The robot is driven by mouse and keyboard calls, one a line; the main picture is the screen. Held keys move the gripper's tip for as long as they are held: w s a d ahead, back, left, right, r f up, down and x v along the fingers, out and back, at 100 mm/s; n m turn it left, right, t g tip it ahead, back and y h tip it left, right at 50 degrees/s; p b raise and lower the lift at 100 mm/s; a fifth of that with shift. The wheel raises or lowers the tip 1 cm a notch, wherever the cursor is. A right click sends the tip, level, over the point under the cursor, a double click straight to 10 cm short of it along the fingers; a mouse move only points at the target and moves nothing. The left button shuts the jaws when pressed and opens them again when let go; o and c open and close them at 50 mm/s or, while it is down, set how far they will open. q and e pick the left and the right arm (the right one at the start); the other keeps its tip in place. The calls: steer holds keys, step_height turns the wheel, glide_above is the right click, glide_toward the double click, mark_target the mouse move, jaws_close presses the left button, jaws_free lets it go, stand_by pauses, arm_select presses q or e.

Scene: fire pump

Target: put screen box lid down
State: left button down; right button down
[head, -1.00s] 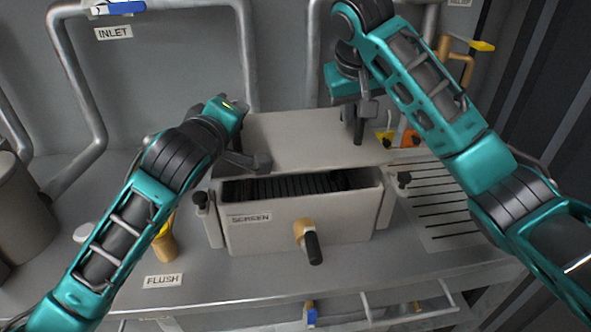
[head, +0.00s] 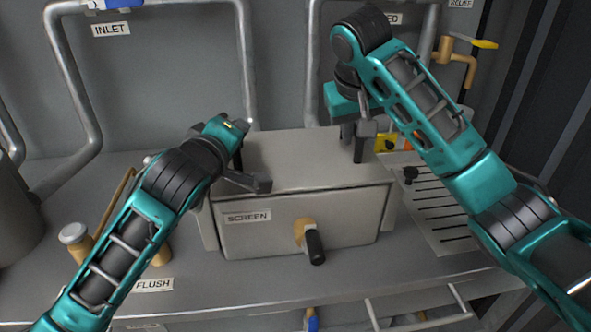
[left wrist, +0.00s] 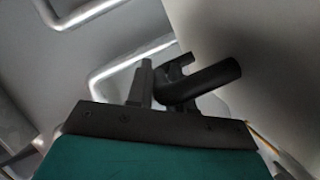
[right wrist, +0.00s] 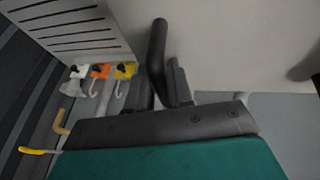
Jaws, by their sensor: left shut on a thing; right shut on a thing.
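The grey screen box (head: 350,228) stands on the bench with a SCREEN label and a dark-gripped tap on its front. Its flat grey lid (head: 300,158) lies over the top opening, and no dark slats show inside. I cannot tell whether it is fully seated at the back. My left gripper (head: 247,165) is shut on the lid at its left side. My right gripper (head: 357,140) is shut on the lid toward its right back. Dark bars show at the fingers in the left wrist view (left wrist: 170,84) and right wrist view (right wrist: 163,85); the exact grip spots are partly hidden.
A brass valve with a yellow handle (head: 484,43) is at back right. Pipes (head: 245,70) rise behind; the FLUSH label (head: 154,284) is front left.

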arm_select(q)
steer(key=c, duration=1.3)
jaws_free()
steer(key=shift+s+d, duration=0.1)
steer(key=shift+d, duration=0.2)
steer(key=shift+c, duration=0.2)
arm_select(e)
steer(key=c, duration=1.3)
jaws_free()
steer(key=shift+a, duration=0.3)
steer(key=shift+c, duration=0.2)
arm_select(q)
steer(key=o, duration=0.3)
steer(key=shift+a, duration=0.15)
arm_select(e)
steer(key=o, duration=0.3)
steer(key=shift+d, duration=0.15)
arm_select(q)
steer(key=o, duration=0.8)
steer(key=shift+a, duration=0.1)
arm_select(e)
steer(key=shift+o, duration=0.2)
steer(key=shift+d, duration=0.1)
arm_select(q)
steer(key=shift+o, duration=0.2)
steer(key=a, duration=0.7)
steer(key=shift+s, duration=0.3)
arm_select(e)
steer(key=shift+o, duration=0.4)
